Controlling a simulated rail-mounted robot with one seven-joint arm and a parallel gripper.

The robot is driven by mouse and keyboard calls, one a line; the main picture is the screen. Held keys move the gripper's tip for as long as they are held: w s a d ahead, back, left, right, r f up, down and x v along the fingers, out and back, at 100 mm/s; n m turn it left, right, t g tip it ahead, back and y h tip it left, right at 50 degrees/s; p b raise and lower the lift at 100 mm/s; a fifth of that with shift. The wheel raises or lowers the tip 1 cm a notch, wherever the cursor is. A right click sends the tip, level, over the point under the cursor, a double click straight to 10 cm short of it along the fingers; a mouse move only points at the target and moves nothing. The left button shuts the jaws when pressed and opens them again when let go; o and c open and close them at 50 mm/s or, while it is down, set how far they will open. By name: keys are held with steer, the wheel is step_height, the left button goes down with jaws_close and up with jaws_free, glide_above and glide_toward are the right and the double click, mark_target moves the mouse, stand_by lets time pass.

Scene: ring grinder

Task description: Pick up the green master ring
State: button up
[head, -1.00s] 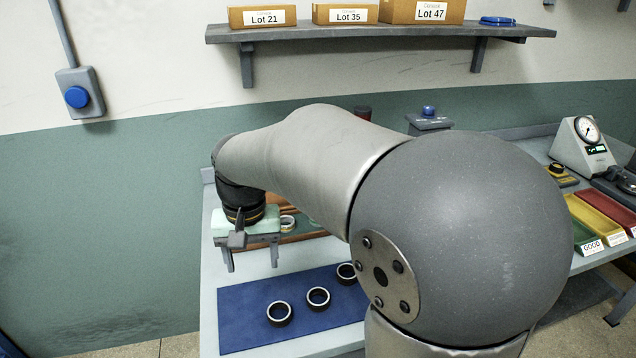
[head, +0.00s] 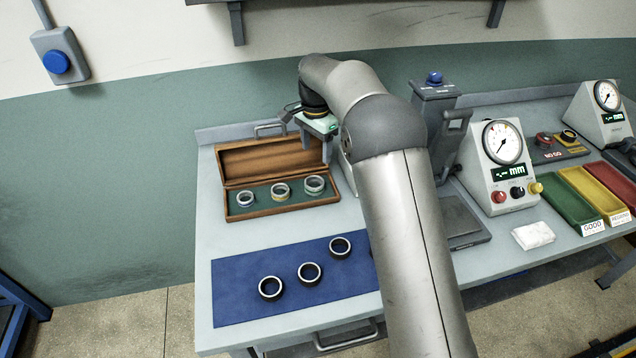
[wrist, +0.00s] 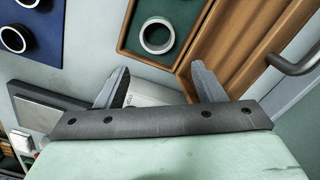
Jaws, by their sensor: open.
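An open wooden case (head: 275,211) with a green lining holds three metal rings in a row: a left ring (head: 246,198), a middle ring with a yellowish band (head: 281,190) and a right ring (head: 315,184). The right one looks faintly greenish, but I cannot tell for sure which is the green master ring. My gripper (head: 312,143) is open and empty, above the right rear of the case. In the wrist view, one pale ring (wrist: 157,36) lies in the case beyond my open fingertips, apart from them.
A blue mat (head: 235,290) in front of the case carries several dark-rimmed rings. The case's raised lid (head: 265,157) stands behind the rings. Right of my arm are a dial gauge (head: 503,150), a press stand (head: 435,110) and coloured bins (head: 565,195). My arm hides part of the table.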

glide_above(314, 178)
steer(key=s, duration=0.1)
steer(key=f, duration=0.5)
steer(key=shift+s+d+p, duration=0.2)
steer(key=shift+d+p, duration=0.2)
steer(key=f, duration=0.1)
steer(key=f+p, duration=0.1)
steer(key=f, duration=0.1)
steer(key=s+f+p, duration=0.1)
steer(key=shift+a+f, duration=0.25)
steer(key=shift+f, duration=0.45)
steer(key=shift+c, duration=0.3)
steer(key=c, duration=0.8)
